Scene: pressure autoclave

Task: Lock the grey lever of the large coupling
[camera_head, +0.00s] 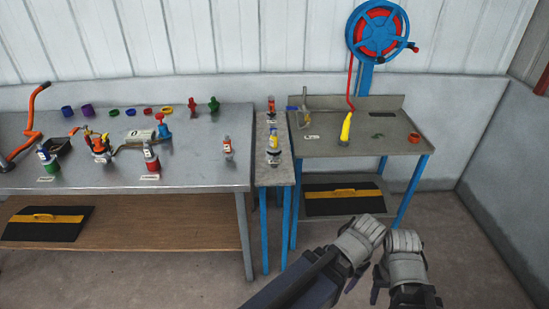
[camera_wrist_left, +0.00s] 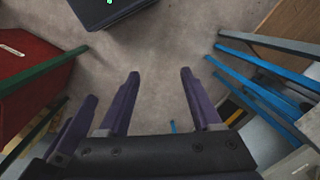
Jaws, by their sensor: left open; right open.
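No large coupling can be singled out with certainty. A small grey-tan fitting with a bar-like part and a blue end (camera_head: 304,108) stands at the back left of the blue-legged table (camera_head: 385,147); whether it is the coupling with the grey lever is too small to tell. My left gripper (camera_head: 358,243) and my right gripper (camera_head: 404,262) are side by side in front of that table, apart from everything on it. In the left wrist view my left gripper's purple fingers (camera_wrist_left: 160,75) are spread, with only floor between them. My right gripper is open, its fingertips mostly hidden.
A yellow nozzle (camera_head: 346,127) hangs on a red hose from the blue reel (camera_head: 378,30). A narrow stand (camera_head: 275,176) and a long workbench (camera_head: 200,176) with bottles and fittings are to the left. Floor at right is clear.

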